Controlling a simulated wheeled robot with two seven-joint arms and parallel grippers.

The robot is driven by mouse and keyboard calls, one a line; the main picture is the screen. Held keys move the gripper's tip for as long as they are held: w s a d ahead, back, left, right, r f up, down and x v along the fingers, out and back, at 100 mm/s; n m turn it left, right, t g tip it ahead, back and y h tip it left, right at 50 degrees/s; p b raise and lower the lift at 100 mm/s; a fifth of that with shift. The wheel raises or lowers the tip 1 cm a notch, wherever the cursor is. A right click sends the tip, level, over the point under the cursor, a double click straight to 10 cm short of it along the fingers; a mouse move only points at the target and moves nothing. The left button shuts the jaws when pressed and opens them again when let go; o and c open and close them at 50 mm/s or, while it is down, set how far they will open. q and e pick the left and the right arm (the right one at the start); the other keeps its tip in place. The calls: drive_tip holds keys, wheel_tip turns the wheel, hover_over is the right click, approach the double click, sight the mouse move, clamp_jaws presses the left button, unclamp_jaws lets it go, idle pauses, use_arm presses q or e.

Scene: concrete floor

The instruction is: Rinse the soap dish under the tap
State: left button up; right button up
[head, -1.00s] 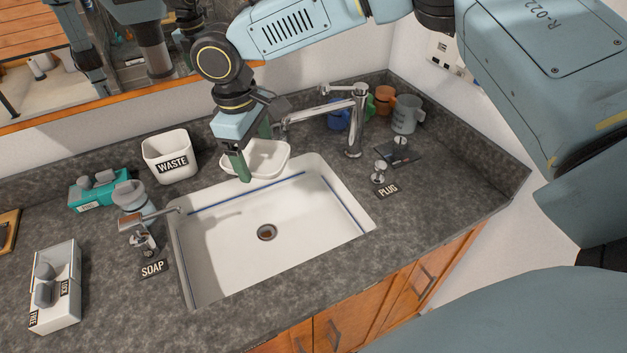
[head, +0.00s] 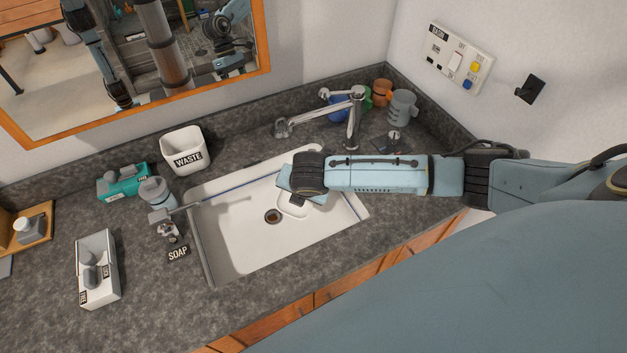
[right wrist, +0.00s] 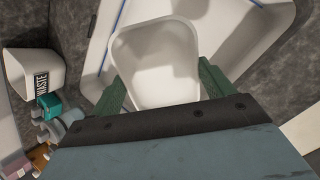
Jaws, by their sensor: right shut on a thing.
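The white soap dish (head: 293,208) is over the right half of the white sink (head: 232,237), partly hidden in the head view by my right arm. My right gripper (head: 296,196) is shut on it. In the right wrist view the soap dish (right wrist: 155,62) sits between the green fingers of the gripper (right wrist: 165,88) and looks empty. The chrome tap (head: 352,122) stands behind the sink, its spout end up and left of the dish in the head view. I cannot see water running. My left gripper is not in view.
A waste bin (head: 184,153), a teal box (head: 124,181) and a soap dispenser (head: 168,228) stand left of the sink. Mugs (head: 402,108) stand behind the tap at the right corner. A white box (head: 97,270) is on the left counter. A mirror (head: 225,50) hangs behind.

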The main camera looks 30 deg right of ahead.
drive_tip(key=d, duration=0.1)
drive_tip(key=s+d, duration=0.1)
drive_tip(key=shift+d+f+n+p, duration=0.1)
drive_tip(key=shift+d+n+p, duration=0.2)
drive_tip(key=shift+n, duration=0.1)
drive_tip(key=shift+d+t, duration=0.2)
drive_tip(key=shift+t, duration=0.1)
drive_tip(key=shift+w+f+y, duration=0.1)
drive_tip(key=shift+y, duration=0.2)
drive_tip(key=w+b, duration=0.1)
drive_tip(key=w+f+b, duration=0.1)
drive_tip(key=w, duration=0.1)
drive_tip(key=w+b, duration=0.1)
drive_tip(key=b, duration=0.1)
drive_tip(key=shift+w+d+f, duration=0.15)
drive_tip(key=shift+d, duration=0.15)
drive_tip(key=w+d+f+b, duration=0.1)
drive_tip(key=w+b, duration=0.6)
drive_tip(key=w, duration=0.2)
drive_tip(key=shift+w+f+b, duration=0.2)
drive_tip(key=shift+b, duration=0.2)
drive_tip(key=shift+s, duration=0.1)
